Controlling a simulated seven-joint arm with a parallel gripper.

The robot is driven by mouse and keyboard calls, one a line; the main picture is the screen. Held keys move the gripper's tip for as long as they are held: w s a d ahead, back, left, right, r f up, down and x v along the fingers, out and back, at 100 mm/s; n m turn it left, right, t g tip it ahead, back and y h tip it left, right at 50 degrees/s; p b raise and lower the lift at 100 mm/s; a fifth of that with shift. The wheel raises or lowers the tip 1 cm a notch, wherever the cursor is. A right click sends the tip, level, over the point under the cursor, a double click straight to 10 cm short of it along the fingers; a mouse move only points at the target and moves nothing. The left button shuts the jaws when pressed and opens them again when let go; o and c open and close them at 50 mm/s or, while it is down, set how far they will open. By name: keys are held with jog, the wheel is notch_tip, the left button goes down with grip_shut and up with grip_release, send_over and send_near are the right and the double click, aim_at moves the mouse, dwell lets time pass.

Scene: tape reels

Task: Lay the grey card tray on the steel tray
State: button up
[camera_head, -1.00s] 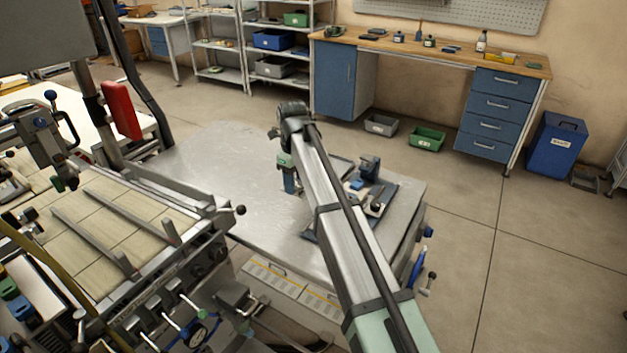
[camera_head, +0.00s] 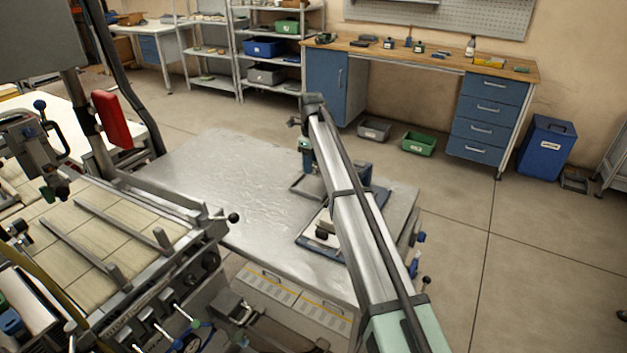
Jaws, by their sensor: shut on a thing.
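My gripper (camera_head: 307,165) points down over the steel-topped table, mostly behind my own arm. Its fingertips and what they hold are hard to make out; it is shut, and the grey card tray is the likely thing in it, but I cannot see that tray clearly. A shallow, dark-edged grey tray (camera_head: 297,188) shows just left of my arm at the gripper's foot, and may be the steel tray. I cannot tell whether the held thing touches it.
The steel-topped table (camera_head: 230,185) is bare at left and centre. A blue-edged board (camera_head: 311,240) with a dark knob lies in front of the gripper. A dark blue fixture (camera_head: 360,175) stands right of it, partly behind my arm. A machine with a slatted bed (camera_head: 110,235) borders the left.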

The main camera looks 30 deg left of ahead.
aim_at(312, 188)
jog(key=shift+f, duration=3.5)
jog(key=shift+f, duration=0.15)
jog(key=o, duration=0.9)
notch_tip(312, 188, up, 12)
jog(key=shift+r, duration=0.2)
